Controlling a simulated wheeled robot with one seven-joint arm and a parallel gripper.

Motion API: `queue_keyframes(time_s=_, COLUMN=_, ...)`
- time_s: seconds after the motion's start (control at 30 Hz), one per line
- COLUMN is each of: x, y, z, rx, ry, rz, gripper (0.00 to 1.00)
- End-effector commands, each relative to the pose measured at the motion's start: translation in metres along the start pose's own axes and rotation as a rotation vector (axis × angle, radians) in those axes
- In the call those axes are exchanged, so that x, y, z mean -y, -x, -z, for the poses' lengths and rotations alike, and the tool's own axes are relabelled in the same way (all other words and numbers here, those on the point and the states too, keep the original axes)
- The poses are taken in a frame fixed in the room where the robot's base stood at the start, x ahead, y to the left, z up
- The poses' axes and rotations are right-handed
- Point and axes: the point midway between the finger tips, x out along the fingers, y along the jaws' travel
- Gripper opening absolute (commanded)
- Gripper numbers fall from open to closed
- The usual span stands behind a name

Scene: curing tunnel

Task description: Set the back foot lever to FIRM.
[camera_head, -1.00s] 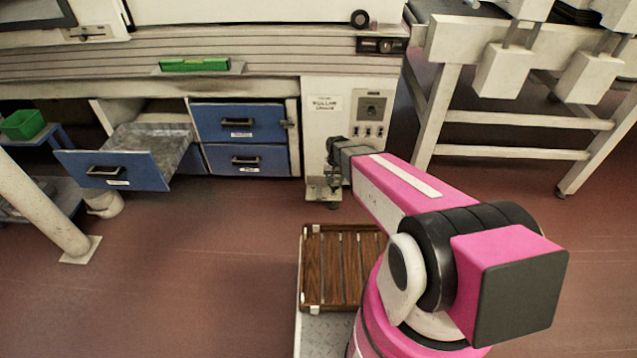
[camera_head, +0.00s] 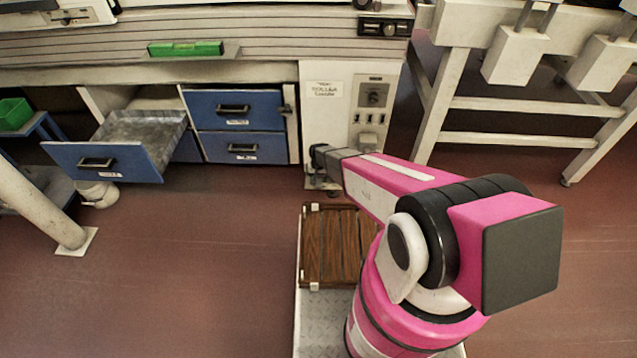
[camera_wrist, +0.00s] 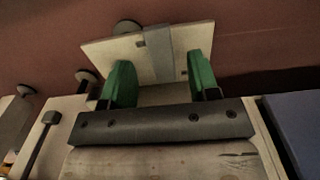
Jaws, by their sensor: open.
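In the wrist view, a grey bar (camera_wrist: 158,52), which may be the foot lever, crosses a pale plate (camera_wrist: 108,50) close to the floor. My gripper (camera_wrist: 159,72) is open, its two green fingers apart on either side of the bar. Neither finger clearly touches it. No FIRM marking is readable. In the head view, the end of my arm (camera_head: 322,157) is low in front of the white cabinet (camera_head: 324,118), by its base. My fingers and most of the cabinet's foot are hidden there.
Blue drawers (camera_head: 240,147) stand left of the cabinet, and one open drawer (camera_head: 105,162) juts out. A brown slatted rack (camera_head: 335,240) lies beneath my arm. A white table frame (camera_head: 515,105) stands at the right. Red floor (camera_head: 200,260) is clear at the left.

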Motion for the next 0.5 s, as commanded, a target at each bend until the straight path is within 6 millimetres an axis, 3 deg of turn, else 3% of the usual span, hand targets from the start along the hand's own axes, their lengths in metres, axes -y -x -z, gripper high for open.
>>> queue_keyframes(time_s=0.2, x=0.000, y=-0.028, z=0.001, rx=0.000, ry=0.000, rz=0.000, gripper=0.55)
queue_keyframes(time_s=0.5, x=0.000, y=-0.031, z=0.000, rx=0.000, ry=0.000, rz=0.000, gripper=0.55)
